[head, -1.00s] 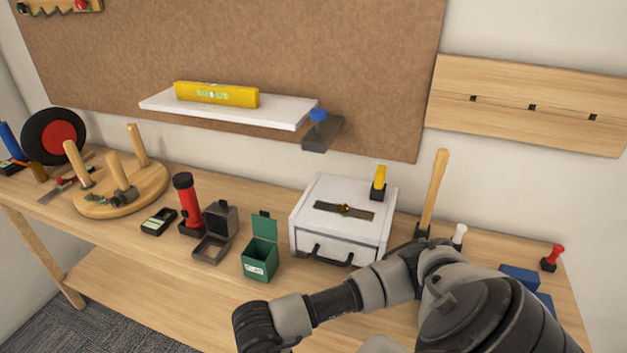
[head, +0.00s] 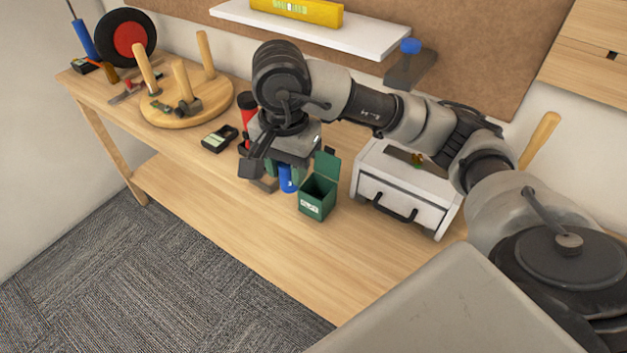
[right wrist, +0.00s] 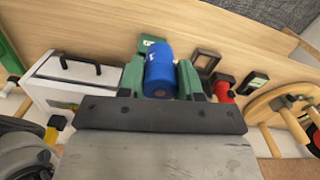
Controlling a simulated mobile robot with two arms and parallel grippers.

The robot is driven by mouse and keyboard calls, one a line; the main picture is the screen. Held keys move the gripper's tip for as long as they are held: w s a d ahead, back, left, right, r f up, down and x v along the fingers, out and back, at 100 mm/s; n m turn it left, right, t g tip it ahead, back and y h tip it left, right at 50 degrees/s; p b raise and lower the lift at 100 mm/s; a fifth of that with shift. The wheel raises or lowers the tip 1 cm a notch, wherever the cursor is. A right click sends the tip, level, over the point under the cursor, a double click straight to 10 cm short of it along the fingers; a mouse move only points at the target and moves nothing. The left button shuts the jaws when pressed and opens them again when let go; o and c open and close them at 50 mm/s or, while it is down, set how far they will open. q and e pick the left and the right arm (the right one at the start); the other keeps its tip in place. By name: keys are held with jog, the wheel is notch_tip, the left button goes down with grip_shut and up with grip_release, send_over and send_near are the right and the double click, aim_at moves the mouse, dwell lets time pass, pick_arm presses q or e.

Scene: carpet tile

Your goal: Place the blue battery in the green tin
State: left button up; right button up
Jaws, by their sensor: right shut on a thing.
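The blue battery (head: 287,179) is upright between the green-padded fingers of my right gripper (head: 285,172), just left of the green tin. The fingers hide part of it. The green tin (head: 317,197) stands on the bench with its lid raised at the back. In the right wrist view the battery (right wrist: 160,76) is clamped between the two fingers (right wrist: 160,68), and part of the green tin (right wrist: 149,44) shows beyond it. I cannot tell how far the battery is above the bench. My left gripper is out of view.
A white drawer box (head: 405,192) stands right of the tin. A small dark box (head: 220,139) and a round wooden peg stand (head: 160,108) are farther left. The front bench strip (head: 250,235) is clear.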

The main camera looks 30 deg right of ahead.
jog(key=w+d+f, duration=0.1)
jog(key=d, duration=0.1)
jog(key=w+d+f+p, duration=0.1)
jog(key=d+f, duration=0.1)
jog(key=d, duration=0.1)
jog(key=w+d+f, duration=0.1)
jog(key=d+f, duration=0.1)
jog(key=d, duration=0.1)
jog(key=shift+w+d+f, duration=0.1)
jog(key=shift+w+f, duration=0.05)
jog(key=shift+w, duration=0.1)
jog(key=shift+f+p, duration=0.35)
jog(key=shift+p, duration=0.05)
notch_tip(320, 180, down, 2)
jog(key=shift+f+p, duration=0.25)
jog(key=shift+p, duration=0.15)
jog(key=shift+f+b, duration=0.8)
jog(key=shift+f, duration=0.3)
jog(key=o, duration=1)
jog(key=shift+s, duration=0.1)
jog(key=shift+c, duration=0.2)
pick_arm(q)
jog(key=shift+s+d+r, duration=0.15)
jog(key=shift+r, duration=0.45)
